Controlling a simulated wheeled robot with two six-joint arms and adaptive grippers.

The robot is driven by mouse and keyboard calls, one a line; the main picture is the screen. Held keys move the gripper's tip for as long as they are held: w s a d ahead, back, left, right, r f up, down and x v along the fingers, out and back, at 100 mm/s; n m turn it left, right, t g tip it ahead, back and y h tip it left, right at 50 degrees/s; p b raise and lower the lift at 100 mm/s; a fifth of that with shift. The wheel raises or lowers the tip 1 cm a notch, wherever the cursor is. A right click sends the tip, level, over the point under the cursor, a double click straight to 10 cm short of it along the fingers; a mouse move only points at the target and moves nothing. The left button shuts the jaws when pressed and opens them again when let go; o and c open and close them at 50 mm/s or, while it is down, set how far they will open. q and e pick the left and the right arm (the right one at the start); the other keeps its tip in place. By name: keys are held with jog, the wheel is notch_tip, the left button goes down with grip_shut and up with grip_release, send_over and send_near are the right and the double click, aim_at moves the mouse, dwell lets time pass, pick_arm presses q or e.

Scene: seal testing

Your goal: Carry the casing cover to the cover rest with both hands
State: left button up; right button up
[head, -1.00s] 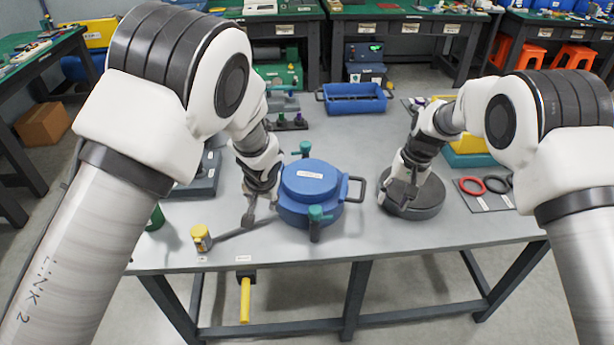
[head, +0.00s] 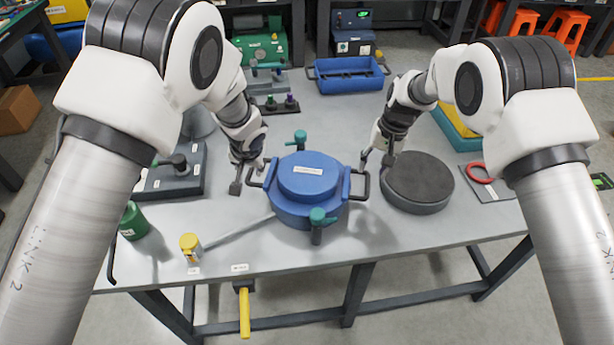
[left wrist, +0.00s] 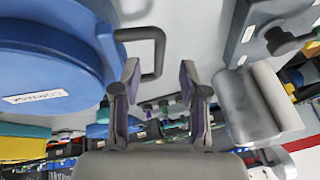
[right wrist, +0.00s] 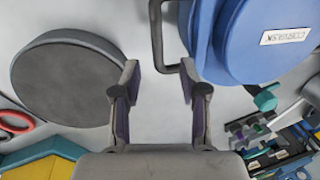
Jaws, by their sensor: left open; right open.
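The blue round casing cover (head: 308,181) sits on a blue casing on the table, with a dark loop handle at each side and teal-topped clamps at its front and back. My left gripper (head: 248,178) is open beside the left handle, which shows ahead of its fingers in the left wrist view (left wrist: 145,50). My right gripper (head: 376,160) is open beside the right handle, which shows just ahead of its fingers in the right wrist view (right wrist: 157,35). Neither holds anything. The dark round pad, apparently the cover rest (head: 418,181), stands empty to the right.
A grey fixture (head: 172,174) is at left, a blue bin (head: 348,76) at back. A red ring (head: 480,173) lies right of the pad.

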aim_at(250, 173)
pick_arm(q)
jog(key=x, duration=0.3)
jog(key=shift+w+d+f, duration=0.1)
jog(key=shift+f, duration=0.2)
pick_arm(e)
jog(key=f, duration=0.3)
jog(key=shift+s+a+f, duration=0.1)
jog(key=shift+a+f, duration=0.15)
jog(key=shift+f, duration=0.1)
pick_arm(q)
jog(key=shift+w+f, duration=0.15)
jog(key=shift+f, duration=0.15)
pick_arm(e)
jog(key=shift+a+f, duration=0.1)
jog(key=shift+f, duration=0.2)
pick_arm(q)
jog(key=shift+r, duration=0.1)
grip_shut()
pick_arm(e)
jog(key=shift+r, duration=0.1)
grip_shut()
